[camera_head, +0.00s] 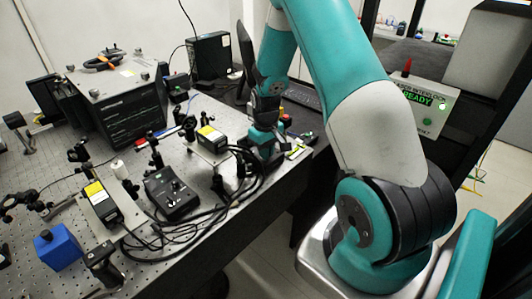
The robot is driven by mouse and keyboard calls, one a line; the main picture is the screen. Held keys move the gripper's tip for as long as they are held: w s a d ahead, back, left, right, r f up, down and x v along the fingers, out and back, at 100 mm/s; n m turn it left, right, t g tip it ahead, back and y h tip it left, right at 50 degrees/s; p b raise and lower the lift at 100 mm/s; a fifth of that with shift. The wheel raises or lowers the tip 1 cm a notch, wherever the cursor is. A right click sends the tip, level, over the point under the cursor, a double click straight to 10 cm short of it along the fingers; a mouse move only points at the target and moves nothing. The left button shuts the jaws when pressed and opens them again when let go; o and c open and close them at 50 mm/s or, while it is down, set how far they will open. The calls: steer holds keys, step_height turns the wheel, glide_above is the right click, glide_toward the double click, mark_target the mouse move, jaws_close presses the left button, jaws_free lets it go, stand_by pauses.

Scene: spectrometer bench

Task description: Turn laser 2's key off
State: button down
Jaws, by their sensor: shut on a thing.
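My gripper (262,146) points down at the bench's right edge, behind the second yellow-labelled module. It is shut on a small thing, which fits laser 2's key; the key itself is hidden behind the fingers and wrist. How far the key is turned does not show. A black laser module (212,139) with a yellow label stands raised on posts just left of my gripper. Another yellow-labelled black module (101,204) sits at the front left. A black control box (171,193) with knobs lies between them.
Black cables (235,196) loop along the bench's front edge near my gripper. A large grey instrument (119,98) stands at the back left, and a blue box (58,248) at the front left. A panel with a green READY display (418,98) stands at the right.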

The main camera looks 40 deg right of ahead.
steer(key=shift+w+r+n, duration=0.1)
steer(key=shift+n, duration=0.6)
steer(key=c, duration=1.3)
jaws_free()
steer(key=shift+o, duration=0.2)
step_height(320, 180, up, 17)
steer(key=b, duration=0.3)
steer(key=shift+r, duration=0.2)
